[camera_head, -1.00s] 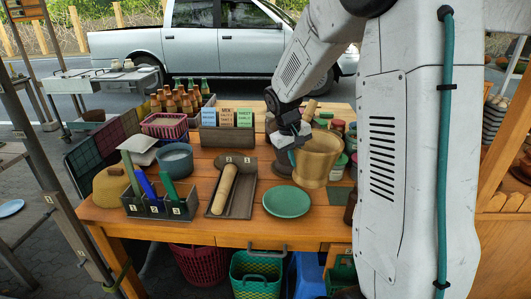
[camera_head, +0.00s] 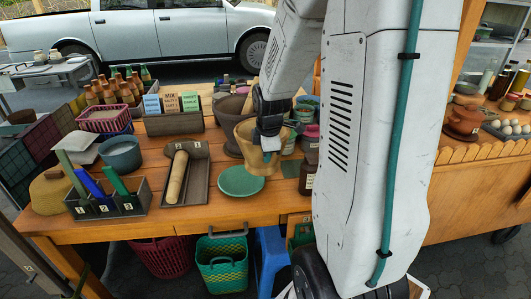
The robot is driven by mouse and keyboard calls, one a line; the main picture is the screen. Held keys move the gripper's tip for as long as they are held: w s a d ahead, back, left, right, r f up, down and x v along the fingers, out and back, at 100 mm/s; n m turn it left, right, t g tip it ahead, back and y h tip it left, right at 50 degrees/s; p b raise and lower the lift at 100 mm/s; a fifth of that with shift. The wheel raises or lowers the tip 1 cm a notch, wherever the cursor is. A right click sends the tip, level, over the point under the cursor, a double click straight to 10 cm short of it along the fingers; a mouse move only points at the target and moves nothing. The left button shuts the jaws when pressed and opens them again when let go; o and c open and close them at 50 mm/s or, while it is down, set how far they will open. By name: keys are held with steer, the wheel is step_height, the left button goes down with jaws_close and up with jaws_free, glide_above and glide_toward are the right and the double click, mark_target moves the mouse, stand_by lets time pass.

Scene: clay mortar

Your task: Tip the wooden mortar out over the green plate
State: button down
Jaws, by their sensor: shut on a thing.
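The wooden mortar (camera_head: 247,144) is tan and wide-rimmed. My gripper (camera_head: 270,150) is shut on its near right side, and the fingers cover part of the rim and wall. The mortar is just behind and to the right of the green plate (camera_head: 240,182), its lower part close to the plate's far right edge. It looks slightly tilted; whether its base touches the table is hard to tell. Its inside and contents are hidden from this view. The green plate lies flat near the table's front edge, and nothing shows on it.
A dark clay mortar (camera_head: 228,116) stands just behind the wooden one. Jars (camera_head: 311,138) and a dark bottle (camera_head: 308,176) stand to the right. A tray with a wooden pestle (camera_head: 176,178) lies left of the plate. A holder with coloured handles (camera_head: 108,203) is further left.

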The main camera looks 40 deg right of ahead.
mark_target(259, 159)
steer(key=shift+r, duration=0.15)
steer(key=g+h, duration=0.1)
steer(key=r+g+h, duration=0.1)
steer(key=h, duration=0.1)
steer(key=r+n+h, duration=0.1)
steer(key=shift+s+d+r+g+h, duration=0.1)
steer(key=shift+s+d+g+h, duration=0.05)
steer(key=shift+d+g+h, duration=0.25)
steer(key=g+h, duration=0.1)
steer(key=f+g+h, duration=0.1)
steer(key=h, duration=0.1)
steer(key=a+n+g+h, duration=0.1)
steer(key=h, duration=0.1)
steer(key=shift+w+f, duration=0.2)
steer(key=shift+w, duration=0.1)
steer(key=shift+w+a+f+n+g+h, duration=0.2)
steer(key=shift+a+f+g+h, duration=0.15)
steer(key=shift+f+h, duration=0.35)
steer(key=shift+w+a+f+n+g+h, duration=0.2)
steer(key=shift+a+f+h, duration=0.25)
steer(key=shift+h, duration=0.45)
steer(key=shift+w+a+f+n+g+h, duration=0.1)
steer(key=shift+w+a+f+g+h, duration=0.2)
steer(key=shift+f+h, duration=0.4)
steer(key=shift+r, duration=0.15)
steer(key=shift+r, duration=0.1)
